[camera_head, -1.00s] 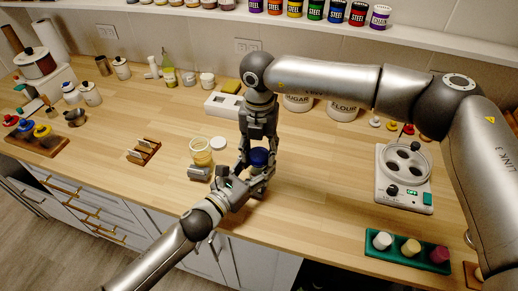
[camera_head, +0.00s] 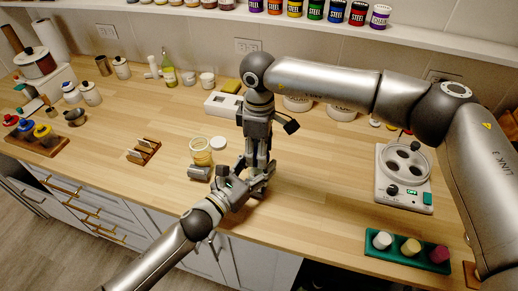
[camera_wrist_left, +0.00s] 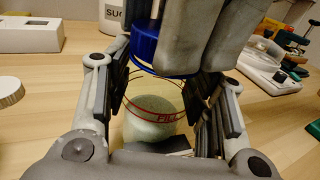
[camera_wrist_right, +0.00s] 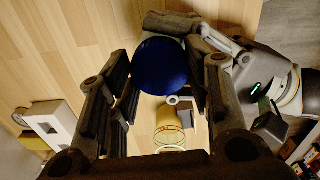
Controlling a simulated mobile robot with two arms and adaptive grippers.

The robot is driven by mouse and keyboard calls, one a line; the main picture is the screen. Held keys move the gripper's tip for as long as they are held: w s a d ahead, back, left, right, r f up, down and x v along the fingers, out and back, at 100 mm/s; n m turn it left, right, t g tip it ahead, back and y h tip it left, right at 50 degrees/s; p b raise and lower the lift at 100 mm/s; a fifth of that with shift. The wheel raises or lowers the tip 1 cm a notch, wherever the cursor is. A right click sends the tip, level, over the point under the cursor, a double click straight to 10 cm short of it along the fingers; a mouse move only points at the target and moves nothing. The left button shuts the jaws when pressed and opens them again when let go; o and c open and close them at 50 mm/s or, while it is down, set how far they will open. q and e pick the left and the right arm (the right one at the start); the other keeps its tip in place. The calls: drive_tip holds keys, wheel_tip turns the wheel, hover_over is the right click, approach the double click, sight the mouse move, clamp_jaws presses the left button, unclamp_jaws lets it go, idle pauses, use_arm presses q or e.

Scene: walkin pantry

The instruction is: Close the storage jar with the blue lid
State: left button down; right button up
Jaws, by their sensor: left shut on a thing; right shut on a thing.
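The storage jar is clear glass with pale contents and red lettering. In the left wrist view the jar (camera_wrist_left: 150,128) stands upright between the fingers of my left gripper (camera_wrist_left: 155,98), which is shut on it. The blue lid (camera_wrist_left: 146,45) is directly above the jar's mouth, held from above by my right gripper. In the right wrist view the lid (camera_wrist_right: 162,65) sits between the fingers of my right gripper (camera_wrist_right: 165,80), which is shut on it. I cannot tell whether the lid is seated. In the head view both grippers hide the jar and lid.
An open jar with yellowish contents (camera_head: 201,152), a white lid (camera_head: 218,142) and a metal cylinder (camera_head: 199,172) are close left of my grippers. A white box (camera_head: 222,104) stands behind. A white appliance (camera_head: 404,178) and green tray (camera_head: 408,250) are right. The counter between is clear.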

drive_tip(key=shift+r+m, duration=0.1)
drive_tip(key=shift+m, duration=0.4)
drive_tip(key=o, duration=0.6)
drive_tip(key=shift+o, duration=0.2)
drive_tip(key=shift+r, duration=2.2)
drive_tip(key=shift+n, duration=0.3)
drive_tip(key=shift+c, duration=0.3)
